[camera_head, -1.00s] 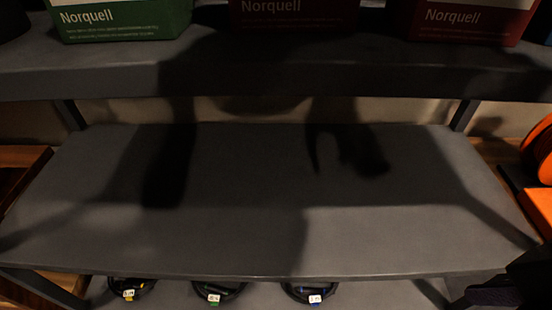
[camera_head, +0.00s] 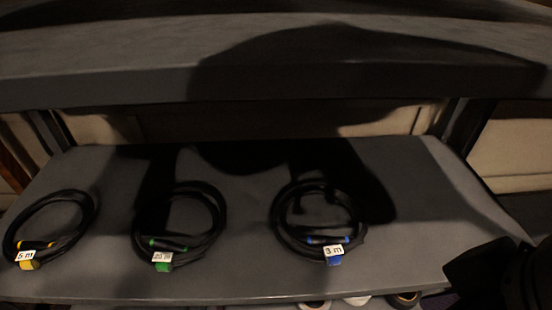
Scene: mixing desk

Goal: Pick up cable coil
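Three black cable coils lie flat in a row on a grey shelf (camera_head: 240,278). The left cable coil (camera_head: 38,245) has yellow bands and a tag reading 5 m. The middle cable coil (camera_head: 168,244) has green bands and a tag that seems to read 20 m. The right cable coil (camera_head: 328,240) has blue bands and a tag reading 3 m. My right gripper (camera_head: 492,276) shows as a dark shape at the lower right, right of the blue-banded coil and apart from it. Its fingers are too dark to make out. My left gripper is out of view.
An upper shelf (camera_head: 120,88) runs above and behind the coils. Dark uprights (camera_head: 466,130) stand at the shelf's ends. Below the front edge, several rounded items (camera_head: 404,299) partly show. The shelf right of the blue-banded coil is bare.

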